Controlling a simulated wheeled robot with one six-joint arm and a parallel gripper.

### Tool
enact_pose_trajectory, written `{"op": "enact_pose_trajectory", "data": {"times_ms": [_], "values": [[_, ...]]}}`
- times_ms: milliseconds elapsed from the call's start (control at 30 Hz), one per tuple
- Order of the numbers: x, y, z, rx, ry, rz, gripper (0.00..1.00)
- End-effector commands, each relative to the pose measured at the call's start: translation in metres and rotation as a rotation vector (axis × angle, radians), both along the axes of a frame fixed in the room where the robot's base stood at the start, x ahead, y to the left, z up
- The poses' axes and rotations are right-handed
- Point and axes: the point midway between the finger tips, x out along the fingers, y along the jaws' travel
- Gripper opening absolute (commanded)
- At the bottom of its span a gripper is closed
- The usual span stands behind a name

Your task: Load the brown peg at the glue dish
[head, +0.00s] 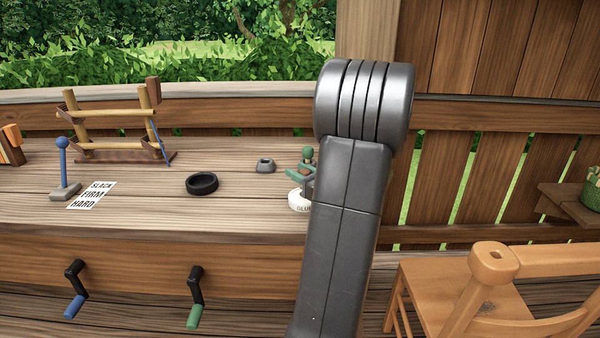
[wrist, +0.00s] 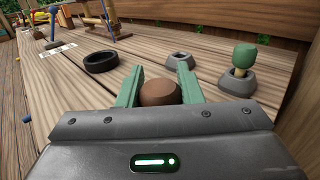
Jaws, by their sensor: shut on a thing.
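My gripper (wrist: 160,88) has green fingers, shut on the brown peg (wrist: 160,93), whose round brown head shows between them in the wrist view. In the head view the green fingers (head: 300,174) show just left of my arm, above the white glue dish (head: 299,202). My arm hides the right part of the dish. The dish does not show in the wrist view, so I cannot tell whether the peg's lower end touches the glue.
A black ring (head: 202,183) lies left of the dish. An empty grey holder (head: 265,165) stands behind it. A green-headed peg (wrist: 243,57) stands in another grey holder. A card (head: 92,195), a blue-knobbed post (head: 63,165) and a wooden frame (head: 115,125) are at left.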

Motion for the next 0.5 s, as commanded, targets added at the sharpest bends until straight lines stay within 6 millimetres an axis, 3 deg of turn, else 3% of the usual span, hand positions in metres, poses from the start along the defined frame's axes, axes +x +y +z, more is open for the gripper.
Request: {"op": "enact_pose_trajectory", "data": {"times_ms": [167, 500], "values": [[-0.001, 0.000, 0.004, -0.001, 0.004, 0.000, 0.10], [0.000, 0.000, 0.032, -0.001, 0.002, 0.000, 0.10]]}}
